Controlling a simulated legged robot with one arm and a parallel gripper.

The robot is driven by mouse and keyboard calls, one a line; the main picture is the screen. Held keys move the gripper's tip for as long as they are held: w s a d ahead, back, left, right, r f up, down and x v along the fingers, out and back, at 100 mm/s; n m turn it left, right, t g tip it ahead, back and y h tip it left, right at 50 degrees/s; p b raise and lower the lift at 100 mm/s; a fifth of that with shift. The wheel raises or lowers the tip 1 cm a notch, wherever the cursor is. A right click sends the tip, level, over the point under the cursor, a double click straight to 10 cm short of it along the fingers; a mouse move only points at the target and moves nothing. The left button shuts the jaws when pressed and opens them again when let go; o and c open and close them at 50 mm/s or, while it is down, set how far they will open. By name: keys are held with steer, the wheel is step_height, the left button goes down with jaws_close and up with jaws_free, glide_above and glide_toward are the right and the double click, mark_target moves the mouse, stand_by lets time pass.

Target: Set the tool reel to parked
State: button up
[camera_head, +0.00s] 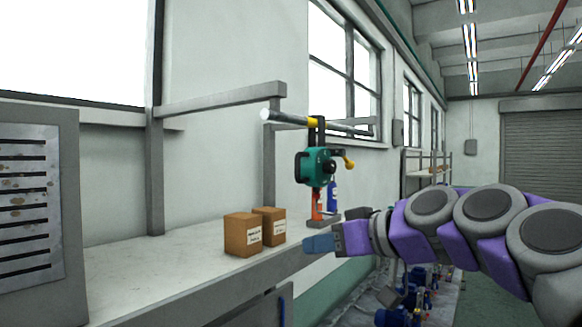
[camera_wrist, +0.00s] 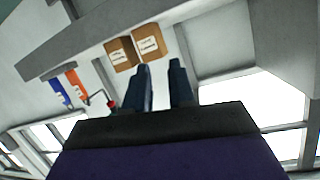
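The tool reel (camera_head: 315,168) is a teal round-cornered unit with a dark hub, hanging from a rail above the bench. A yellow-ended lever (camera_head: 348,162) sticks out on its right side. Below it are an orange item (camera_head: 317,204) and a blue item (camera_head: 332,194); whether either hangs from the reel is unclear. My gripper (camera_head: 319,243) is below the reel, near the bench's front edge, and apart from it. In the wrist view, my gripper (camera_wrist: 160,84) shows two dark blue fingers apart with nothing between them. The reel body is not clear there.
Two cardboard boxes (camera_head: 242,234) stand on the pale bench (camera_head: 180,265), left of my gripper. A grey slatted cabinet (camera_head: 35,200) stands at far left. A grey post-and-rail frame (camera_head: 220,98) rises behind the bench.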

mark_target(312, 167)
steer(key=w+d+r+n+t+y+p, duration=0.1)
steer(key=w+d+r+t, duration=0.15)
steer(key=r, duration=0.35)
steer(key=w+d+r+t+p, duration=0.1)
steer(key=d+r, duration=0.3)
steer(key=r, duration=0.3)
steer(key=p+x, duration=0.3)
steer(key=x, duration=1.4)
steer(key=shift+a, duration=0.35)
steer(key=shift+s, duration=0.1)
jaws_close()
